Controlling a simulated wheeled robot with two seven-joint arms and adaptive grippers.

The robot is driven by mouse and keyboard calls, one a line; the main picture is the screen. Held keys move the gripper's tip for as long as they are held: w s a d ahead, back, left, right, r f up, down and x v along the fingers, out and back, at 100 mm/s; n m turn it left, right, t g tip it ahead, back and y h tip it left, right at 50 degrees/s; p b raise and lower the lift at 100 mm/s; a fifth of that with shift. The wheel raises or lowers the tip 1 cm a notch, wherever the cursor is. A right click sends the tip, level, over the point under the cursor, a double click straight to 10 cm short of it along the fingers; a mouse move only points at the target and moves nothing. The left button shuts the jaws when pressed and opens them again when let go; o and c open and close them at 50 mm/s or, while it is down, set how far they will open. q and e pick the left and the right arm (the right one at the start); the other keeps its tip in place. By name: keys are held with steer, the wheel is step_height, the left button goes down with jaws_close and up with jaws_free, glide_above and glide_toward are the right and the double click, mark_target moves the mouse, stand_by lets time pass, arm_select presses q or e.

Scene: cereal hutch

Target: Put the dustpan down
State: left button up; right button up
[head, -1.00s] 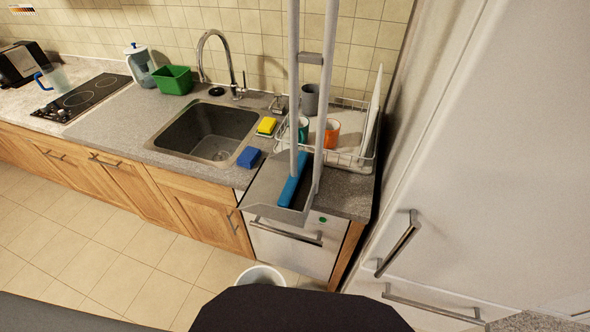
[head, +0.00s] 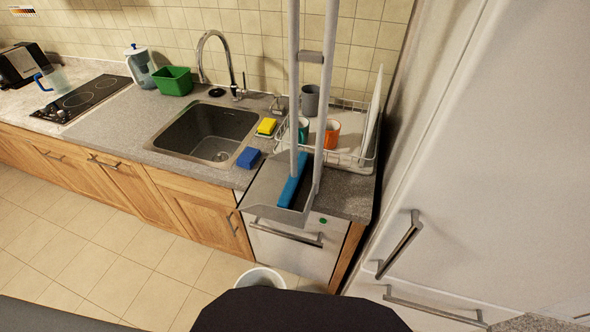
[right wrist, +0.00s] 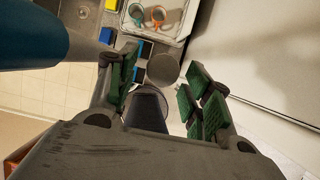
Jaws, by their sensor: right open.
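The grey dustpan (head: 257,195) shows in the head view in front of the counter's right end, with a blue brush (head: 293,186) in its pan. Its long grey handle (head: 312,105) rises past the top edge of the view, so its upper end is hidden there. I cannot tell whether the pan touches the counter. No gripper shows in the head view. My right gripper (right wrist: 163,88), with green pads, is open in the right wrist view. A thick blue and grey bar (right wrist: 35,35) crosses that view's upper left, close to the camera; I cannot tell what it is.
The sink (head: 205,133) lies left of the dustpan, with a yellow sponge (head: 266,126) and a blue sponge (head: 249,157) beside it. A dish rack (head: 352,160) with cups stands behind. A white bucket (head: 261,278) is on the floor. The white fridge (head: 480,150) blocks the right. Left floor is clear.

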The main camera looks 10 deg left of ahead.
steer(key=shift+w+p+x, duration=0.2)
steer(key=shift+x, duration=0.8)
steer(key=shift+w+p+x, duration=0.2)
steer(key=shift+x, duration=0.75)
steer(key=shift+w+f, duration=0.2)
steer(key=shift+f, duration=0.25)
jaws_close()
steer(key=shift+r, duration=0.15)
